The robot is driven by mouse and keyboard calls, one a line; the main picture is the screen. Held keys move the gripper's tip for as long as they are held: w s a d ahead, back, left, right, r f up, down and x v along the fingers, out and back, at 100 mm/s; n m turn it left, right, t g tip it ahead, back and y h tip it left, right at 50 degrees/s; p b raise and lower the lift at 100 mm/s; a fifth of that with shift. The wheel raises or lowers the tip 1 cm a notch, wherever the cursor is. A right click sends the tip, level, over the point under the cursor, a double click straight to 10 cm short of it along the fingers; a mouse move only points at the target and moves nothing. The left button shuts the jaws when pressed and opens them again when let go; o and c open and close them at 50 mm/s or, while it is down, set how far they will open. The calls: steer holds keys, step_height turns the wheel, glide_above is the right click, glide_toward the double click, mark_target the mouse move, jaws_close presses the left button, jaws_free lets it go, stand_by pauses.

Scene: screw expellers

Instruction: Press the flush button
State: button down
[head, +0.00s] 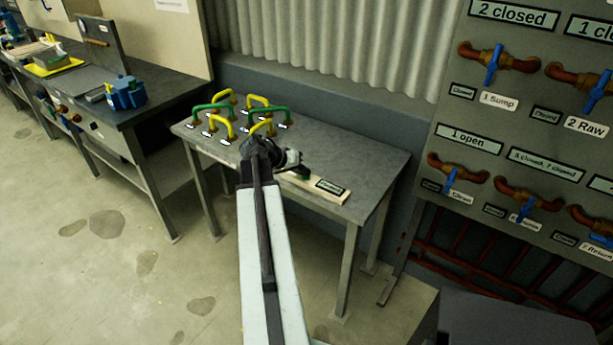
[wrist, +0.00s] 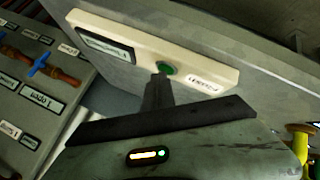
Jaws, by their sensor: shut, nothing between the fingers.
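The flush button is a small round green button (wrist: 166,68) on a cream panel (wrist: 215,72) in the wrist view. The panel has a dark display at one end and a white label, apparently reading FLUSH, at the other. In the head view the panel (head: 343,193) lies on the grey table, and the green button is mostly hidden by my gripper (head: 300,172). My gripper is shut and empty. In the wrist view its dark fingertips (wrist: 160,78) are right at the button's edge and cover a little of it. I cannot tell whether they touch it.
The grey table (head: 375,160) also holds several yellow and green hoop handles (head: 225,115) behind and left of my gripper. A valve board (head: 520,120) with blue-handled valves stands at the right. A workbench (head: 150,95) stands at the left. The table's right part is clear.

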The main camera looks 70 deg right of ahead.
mark_target(303, 178)
steer(key=shift+r+p, duration=0.85)
step_height(303, 178, up, 5)
steer(key=p, duration=0.5)
